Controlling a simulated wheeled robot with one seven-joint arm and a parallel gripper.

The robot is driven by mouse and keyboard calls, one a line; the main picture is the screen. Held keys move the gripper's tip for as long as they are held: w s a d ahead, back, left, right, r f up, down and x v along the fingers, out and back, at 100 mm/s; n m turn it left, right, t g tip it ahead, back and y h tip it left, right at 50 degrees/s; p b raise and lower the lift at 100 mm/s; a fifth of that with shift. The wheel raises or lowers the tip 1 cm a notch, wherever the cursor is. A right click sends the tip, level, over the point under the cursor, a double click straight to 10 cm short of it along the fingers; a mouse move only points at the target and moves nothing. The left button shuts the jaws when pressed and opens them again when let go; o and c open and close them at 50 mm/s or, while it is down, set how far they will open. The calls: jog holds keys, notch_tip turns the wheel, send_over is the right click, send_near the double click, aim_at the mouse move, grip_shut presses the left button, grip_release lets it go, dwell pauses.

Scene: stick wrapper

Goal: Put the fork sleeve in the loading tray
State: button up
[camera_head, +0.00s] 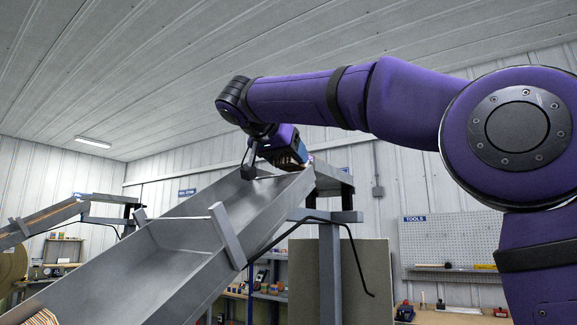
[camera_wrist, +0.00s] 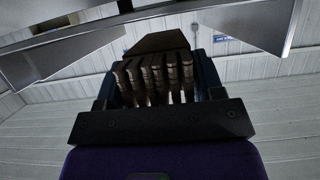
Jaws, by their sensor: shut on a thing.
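My gripper (camera_head: 280,155) is over the upper end of a sloping grey metal tray (camera_head: 236,205) in the head view. It is shut on the fork sleeve, a blue holder with several brown forks side by side, partly seen in the head view (camera_head: 302,154). In the wrist view the forks (camera_wrist: 155,78) show between blue sides, behind a dark bar. The tray's metal walls (camera_wrist: 235,32) span the top of the wrist view. Whether the sleeve touches the tray is hidden by the gripper.
The chute runs down to the lower left, with upright side plates (camera_head: 226,235) on its edges. A grey post (camera_head: 330,265) supports its top end. Striped sticks (camera_head: 40,317) lie at the bottom left corner. A second chute (camera_head: 45,220) stands at the far left.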

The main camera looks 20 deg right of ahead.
jog(key=shift+f, duration=1.05)
jog(key=shift+f, duration=0.15)
jog(key=o, duration=1)
jog(key=shift+f, duration=0.1)
jog(key=shift+o, duration=0.2)
jog(key=shift+r, duration=0.25)
jog(key=v, duration=1.2)
jog(key=shift+s+d, duration=0.1)
jog(key=shift+s, duration=0.05)
